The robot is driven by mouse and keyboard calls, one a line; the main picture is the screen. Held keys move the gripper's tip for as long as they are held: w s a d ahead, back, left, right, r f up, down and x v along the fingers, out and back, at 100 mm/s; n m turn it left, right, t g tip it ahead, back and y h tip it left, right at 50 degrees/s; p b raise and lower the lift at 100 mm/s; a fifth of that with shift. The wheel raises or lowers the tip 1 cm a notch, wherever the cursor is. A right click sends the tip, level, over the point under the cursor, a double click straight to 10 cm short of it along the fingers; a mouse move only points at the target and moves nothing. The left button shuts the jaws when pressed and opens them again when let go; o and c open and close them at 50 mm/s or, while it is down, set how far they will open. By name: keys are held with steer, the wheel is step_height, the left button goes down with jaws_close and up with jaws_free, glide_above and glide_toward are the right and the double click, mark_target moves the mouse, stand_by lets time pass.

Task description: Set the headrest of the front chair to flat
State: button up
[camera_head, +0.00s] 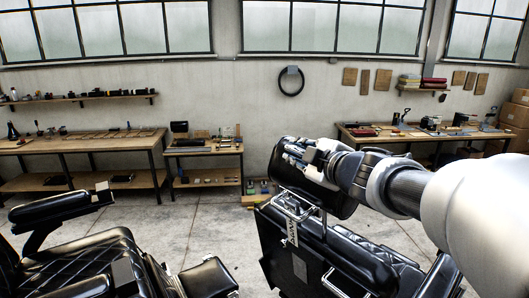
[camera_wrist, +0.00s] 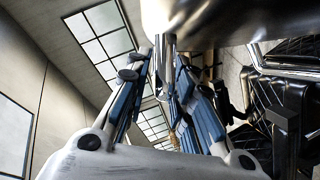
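The near chair at the right in the head view has a black padded headrest (camera_head: 335,203), raised and tilted above the chair's black back (camera_head: 290,262). A chrome bracket (camera_head: 322,222) joins the two. My gripper (camera_head: 300,153) is at the headrest's upper edge and hides part of it. In the wrist view, the shiny headrest underside (camera_wrist: 215,18) fills the top. A chrome lever-like piece (camera_wrist: 164,72) lies between the tips of my gripper (camera_wrist: 164,62). Whether the fingers touch it cannot be told.
A second black chair (camera_head: 95,262) stands at the left, with its armrest (camera_head: 50,208) raised. Workbenches (camera_head: 80,143) with tools line the back wall, and another bench (camera_head: 425,132) stands at the right. Bare floor (camera_head: 190,225) shows between the chairs.

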mark_target(289, 174)
steer(key=shift+w, duration=0.1)
jaws_close()
steer(key=shift+f, duration=0.1)
stand_by(0.3)
steer(key=f+n+b, duration=0.1)
steer(key=b, duration=0.3)
steer(key=s+a+f+n+t+b, duration=0.1)
steer(key=f+b, duration=0.1)
steer(key=b, duration=0.3)
steer(key=a+f+n+t+b, duration=0.1)
steer(key=b, duration=0.4)
steer(key=shift+s+a+f+n, duration=0.15)
steer(key=shift+s+a+n, duration=0.1)
steer(key=shift+s+n, duration=0.15)
steer(key=shift+a+f+b, duration=0.1)
steer(key=shift+f+b, duration=0.15)
steer(key=shift+b, duration=0.2)
steer(key=shift+o, duration=1.5)
jaws_free()
steer(key=shift+r, duration=0.1)
